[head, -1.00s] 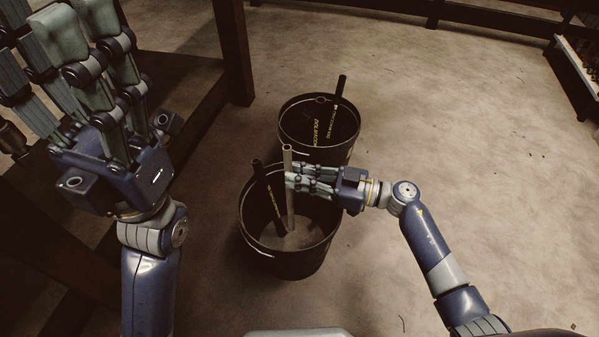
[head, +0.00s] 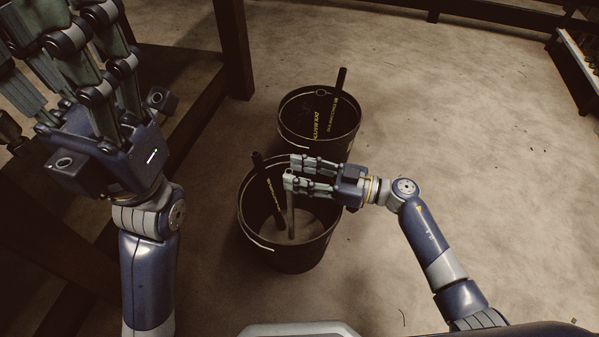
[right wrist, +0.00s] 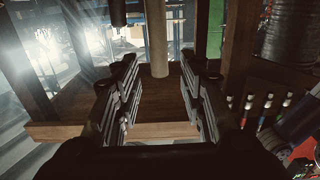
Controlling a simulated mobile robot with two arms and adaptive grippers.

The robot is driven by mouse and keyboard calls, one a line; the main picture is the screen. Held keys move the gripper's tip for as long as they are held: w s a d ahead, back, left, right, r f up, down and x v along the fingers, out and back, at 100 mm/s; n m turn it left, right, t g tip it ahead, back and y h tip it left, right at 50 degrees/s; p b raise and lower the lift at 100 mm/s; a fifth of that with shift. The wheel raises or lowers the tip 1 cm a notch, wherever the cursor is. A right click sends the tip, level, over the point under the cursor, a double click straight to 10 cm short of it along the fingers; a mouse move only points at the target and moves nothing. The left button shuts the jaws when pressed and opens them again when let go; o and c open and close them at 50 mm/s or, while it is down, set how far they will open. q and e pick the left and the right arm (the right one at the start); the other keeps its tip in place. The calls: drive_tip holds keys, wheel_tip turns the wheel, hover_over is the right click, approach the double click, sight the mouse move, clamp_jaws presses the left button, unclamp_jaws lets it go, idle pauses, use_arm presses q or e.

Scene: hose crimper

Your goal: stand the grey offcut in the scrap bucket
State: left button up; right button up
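The grey offcut (head: 291,215) stands nearly upright in the near black bucket (head: 290,262), its lower part showing inside. Its upper part is hidden by my right gripper (head: 289,173) in the head view. That gripper is open, its fingers spread at the bucket's rim. In the right wrist view, the offcut (right wrist: 158,40) shows in the gap between the open fingers (right wrist: 158,62), touching neither. My left gripper (head: 70,22) is raised at the left, fingers apart and empty, its tips near the top edge.
A black hose piece (head: 268,195) leans in the near bucket, left of the offcut. A second black bucket (head: 319,152) behind it holds another black hose (head: 340,80). A dark wooden bench frame (head: 234,50) stands at the left.

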drive_tip(key=v, duration=1.2)
idle(0.6)
